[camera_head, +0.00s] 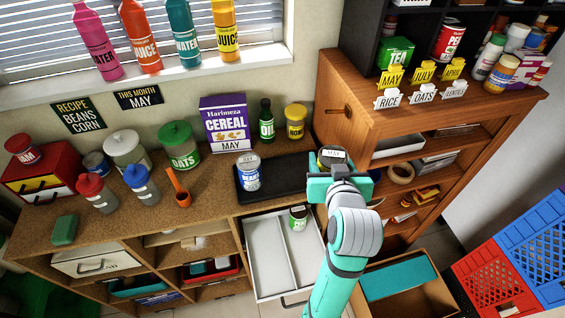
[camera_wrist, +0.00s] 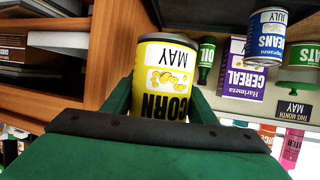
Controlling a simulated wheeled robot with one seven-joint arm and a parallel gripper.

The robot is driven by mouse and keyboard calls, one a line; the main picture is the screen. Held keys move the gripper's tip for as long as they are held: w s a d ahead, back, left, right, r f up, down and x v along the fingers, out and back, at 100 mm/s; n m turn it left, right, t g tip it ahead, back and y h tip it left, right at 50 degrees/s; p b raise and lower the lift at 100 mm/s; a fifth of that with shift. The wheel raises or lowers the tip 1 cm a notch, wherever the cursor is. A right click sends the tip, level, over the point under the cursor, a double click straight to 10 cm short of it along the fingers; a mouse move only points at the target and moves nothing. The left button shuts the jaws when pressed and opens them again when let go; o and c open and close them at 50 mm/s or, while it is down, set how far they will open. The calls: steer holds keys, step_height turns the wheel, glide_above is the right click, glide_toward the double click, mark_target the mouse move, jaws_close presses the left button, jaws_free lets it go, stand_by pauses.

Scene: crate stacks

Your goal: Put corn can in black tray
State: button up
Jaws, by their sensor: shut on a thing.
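A yellow corn can with a MAY label (camera_wrist: 163,72) fills the middle of the wrist view, between the two green fingers of my gripper (camera_wrist: 160,95). The fingers are shut on its sides. In the head view my gripper (camera_head: 338,172) is at the right end of the black tray (camera_head: 284,182), and only the held can's dark top and white label show. The black tray lies flat on the counter. A blue and white beans can (camera_head: 249,173) stands on its left part. The right part looks bare. Whether the held can touches anything is hidden by my arm.
A wooden shelf unit (camera_head: 345,85) rises at right.

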steer(key=shift+w+r, duration=0.2)
steer(key=shift+r, duration=0.1)
steer(key=w+a+f, duration=0.1)
steer(key=w+f, duration=0.2)
steer(key=w, duration=0.1)
steer(key=w+a+f, duration=0.1)
steer(key=w+f, duration=0.2)
steer(key=w, duration=0.1)
steer(key=w+a+f, duration=0.1)
steer(key=w+f, duration=0.2)
steer(key=w, duration=0.2)
steer(key=shift+a+f, duration=0.1)
steer(key=shift+a, duration=0.1)
steer(key=shift+w+a+f, duration=0.1)
steer(key=shift+w+f, duration=0.05)
steer(key=shift+f, duration=0.75)
steer(key=shift+w+f, duration=0.1)
steer(key=shift+f, duration=0.8)
steer(key=o, duration=1.4)
steer(key=shift+f, duration=0.15)
